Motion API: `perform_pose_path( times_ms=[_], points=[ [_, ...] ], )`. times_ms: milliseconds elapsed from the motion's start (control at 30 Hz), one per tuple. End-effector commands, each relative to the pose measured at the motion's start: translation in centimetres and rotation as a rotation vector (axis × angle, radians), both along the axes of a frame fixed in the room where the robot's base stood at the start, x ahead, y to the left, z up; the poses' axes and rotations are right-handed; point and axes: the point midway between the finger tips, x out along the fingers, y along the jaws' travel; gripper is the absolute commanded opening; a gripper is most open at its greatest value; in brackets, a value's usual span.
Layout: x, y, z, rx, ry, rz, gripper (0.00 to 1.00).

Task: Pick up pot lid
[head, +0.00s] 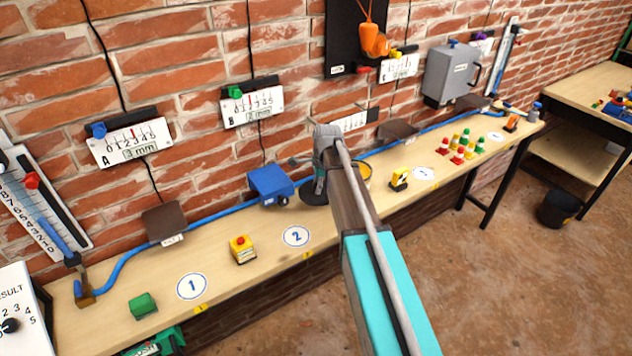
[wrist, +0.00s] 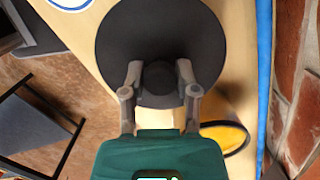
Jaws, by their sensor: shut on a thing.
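The pot lid (wrist: 158,35) is a dark round disc under my gripper in the wrist view. My gripper (wrist: 160,80) is shut on its dark centre knob, with one finger on each side. In the head view the lid (head: 312,195) shows as a dark disc at the bench's middle, partly hidden by my arm. I cannot tell whether it touches the bench top or hangs just above it. A yellow round container with a dark rim (wrist: 228,138) is close beside the lid. It also shows behind my arm in the head view (head: 365,172).
The long wooden bench (head: 220,290) runs along a brick wall. A blue box (head: 269,184) stands left of the lid, and a yellow block with a red button (head: 242,250) is further left.

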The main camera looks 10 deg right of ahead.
Motion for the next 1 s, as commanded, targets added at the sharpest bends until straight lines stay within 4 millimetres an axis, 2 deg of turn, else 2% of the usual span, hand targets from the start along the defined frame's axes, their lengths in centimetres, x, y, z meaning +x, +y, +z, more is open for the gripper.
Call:
perform_pose_path(
  times_ms=[33,200,400,600,800,1000],
  points=[
    [-0.8,0.0,1.3,0.0,0.0,0.0,0.0],
    [-2.4,0.1,3.2,0.0,0.0,0.0,0.0],
    [-6.9,0.2,4.8,0.0,0.0,0.0,0.0],
    [-9.5,0.2,5.9,0.0,0.0,0.0,0.0],
    [-10.8,0.3,6.4,0.0,0.0,0.0,0.0],
    [-11.0,0.3,6.4,0.0,0.0,0.0,0.0]
  ],
)
